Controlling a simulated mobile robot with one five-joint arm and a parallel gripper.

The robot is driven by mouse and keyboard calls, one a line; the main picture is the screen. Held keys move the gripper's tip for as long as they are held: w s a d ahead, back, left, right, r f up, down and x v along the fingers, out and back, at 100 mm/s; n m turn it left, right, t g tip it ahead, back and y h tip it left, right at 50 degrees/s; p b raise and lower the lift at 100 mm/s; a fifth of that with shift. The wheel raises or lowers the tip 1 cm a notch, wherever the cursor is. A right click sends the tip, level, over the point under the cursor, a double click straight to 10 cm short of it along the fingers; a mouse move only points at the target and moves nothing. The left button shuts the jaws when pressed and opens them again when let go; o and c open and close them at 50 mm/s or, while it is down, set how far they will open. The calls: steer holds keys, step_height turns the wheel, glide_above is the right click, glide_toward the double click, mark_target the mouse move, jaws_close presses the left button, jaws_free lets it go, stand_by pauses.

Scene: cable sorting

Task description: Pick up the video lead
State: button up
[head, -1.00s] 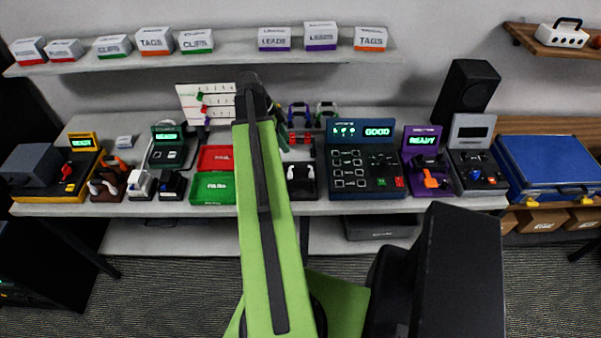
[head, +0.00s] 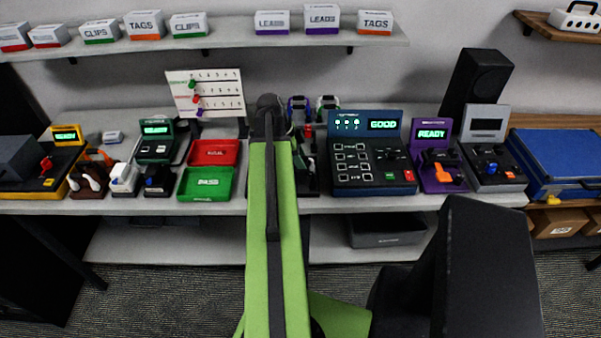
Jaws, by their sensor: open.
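I cannot tell which item is the video lead. Several small cable-like items stand on the bench: brown and white pieces (head: 88,179), a white piece with a blue part (head: 124,178) and a black one (head: 158,180). Behind my arm, a purple loop (head: 298,104) and a green-and-white loop (head: 328,103) stand upright at the back. My green arm reaches up the middle of the view and hides part of the bench. My gripper is not visible; it is hidden behind the arm.
The bench holds a red tray (head: 213,152), a green tray (head: 206,185), a blue tester reading GOOD (head: 372,155), a purple unit reading READY (head: 433,160) and a grey unit (head: 487,150). A black speaker (head: 478,82) stands behind. A blue case (head: 560,160) sits right.

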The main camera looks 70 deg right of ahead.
steer(key=shift+b+x, duration=0.3)
steer(key=shift+x, duration=0.75)
steer(key=shift+w+r, duration=0.1)
steer(key=shift+r, duration=0.05)
steer(key=shift+c, duration=0.4)
jaws_close()
steer(key=shift+r+p, duration=0.1)
steer(key=shift+p, duration=0.2)
step_height(320, 180, up, 13)
steer(key=p, duration=1.3)
